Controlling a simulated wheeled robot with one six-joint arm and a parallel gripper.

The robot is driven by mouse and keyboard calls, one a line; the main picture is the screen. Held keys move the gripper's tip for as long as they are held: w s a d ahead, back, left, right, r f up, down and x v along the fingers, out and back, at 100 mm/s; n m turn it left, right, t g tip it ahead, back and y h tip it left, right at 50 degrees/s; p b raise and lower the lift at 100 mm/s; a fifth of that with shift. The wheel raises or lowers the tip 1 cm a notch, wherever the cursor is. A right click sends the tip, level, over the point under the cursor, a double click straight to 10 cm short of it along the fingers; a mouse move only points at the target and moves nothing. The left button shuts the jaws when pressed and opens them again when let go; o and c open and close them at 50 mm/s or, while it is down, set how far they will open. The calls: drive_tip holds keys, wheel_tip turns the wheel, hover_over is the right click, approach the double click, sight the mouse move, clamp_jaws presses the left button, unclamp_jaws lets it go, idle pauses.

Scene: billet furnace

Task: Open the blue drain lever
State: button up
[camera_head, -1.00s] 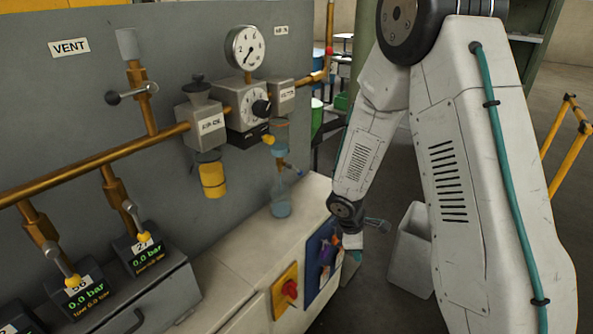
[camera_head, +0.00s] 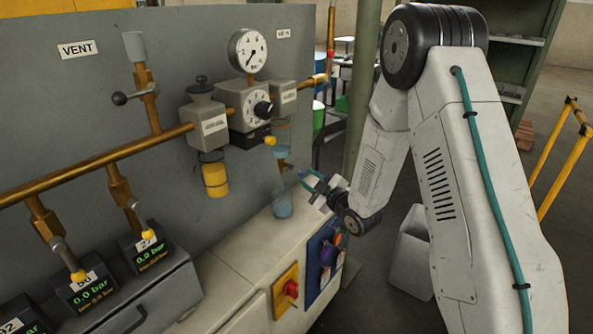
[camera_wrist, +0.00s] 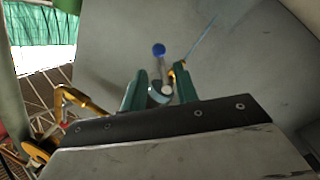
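The blue drain lever has a blue ball knob (camera_wrist: 159,49) on a thin grey stem in the wrist view. In the head view the small blue knob (camera_head: 301,173) shows beside the filter bowl's lower end. My gripper (camera_head: 314,183) is just right of the lever, with its teal fingers pointing toward it. In the wrist view my gripper (camera_wrist: 160,82) is open, its two fingers apart with the grey stem end in line with the gap. The knob lies beyond the fingertips. I cannot tell whether either finger touches the stem.
A glass flask (camera_head: 282,204) stands on the bench below the lever. The regulator (camera_head: 250,119) and pressure gauge (camera_head: 249,50) are above. A red knob (camera_head: 290,289) on a yellow plate and a blue panel (camera_head: 313,285) are on the bench front. A grey bin (camera_head: 410,255) stands on the floor.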

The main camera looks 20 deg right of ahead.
sight(300, 173)
drive_tip(key=x, duration=0.7)
drive_tip(key=shift+w+a, duration=0.15)
drive_tip(key=shift+w, duration=0.05)
clamp_jaws()
drive_tip(key=shift+a+f, duration=0.1)
